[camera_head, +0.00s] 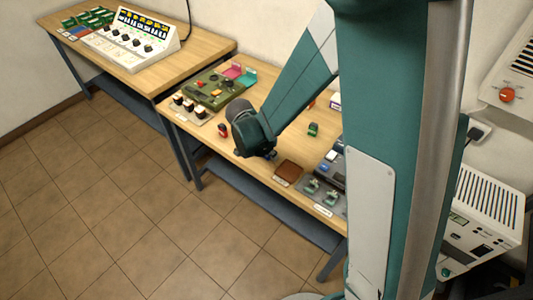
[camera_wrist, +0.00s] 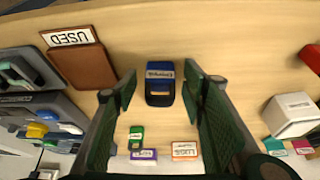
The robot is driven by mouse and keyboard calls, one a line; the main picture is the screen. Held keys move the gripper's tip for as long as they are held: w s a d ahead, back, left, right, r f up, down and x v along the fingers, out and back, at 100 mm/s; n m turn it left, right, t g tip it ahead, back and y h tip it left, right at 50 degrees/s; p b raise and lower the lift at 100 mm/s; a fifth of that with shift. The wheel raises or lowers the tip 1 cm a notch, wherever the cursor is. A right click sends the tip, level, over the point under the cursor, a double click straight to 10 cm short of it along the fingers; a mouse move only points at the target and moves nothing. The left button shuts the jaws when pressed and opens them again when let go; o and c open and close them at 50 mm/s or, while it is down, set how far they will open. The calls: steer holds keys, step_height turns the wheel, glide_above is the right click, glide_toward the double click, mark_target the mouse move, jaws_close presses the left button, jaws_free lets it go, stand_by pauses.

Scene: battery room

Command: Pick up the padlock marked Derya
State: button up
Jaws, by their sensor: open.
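A blue padlock (camera_wrist: 160,88) with a dark shackle lies on the wooden table in the wrist view. It carries a pale name label, upside down and too small to read surely. My gripper (camera_wrist: 160,80) is open and empty, its green fingers on either side of the padlock in the picture; I cannot tell how far above it they are. In the head view the gripper (camera_head: 262,152) hides most of this spot. A green padlock (camera_head: 313,129) stands farther back; it also shows in the wrist view (camera_wrist: 136,136). A red padlock (camera_head: 222,130) lies to the left.
A brown pad (camera_head: 289,172) with a "USED" card lies right of the gripper, beside grey equipment (camera_head: 325,190). Small labelled boxes (camera_wrist: 184,150) lie behind the blue padlock.

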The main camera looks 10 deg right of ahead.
steer(key=c, duration=1)
steer(key=shift+r, duration=0.15)
steer(key=shift+r+p, duration=1)
steer(key=shift+r, duration=3.9)
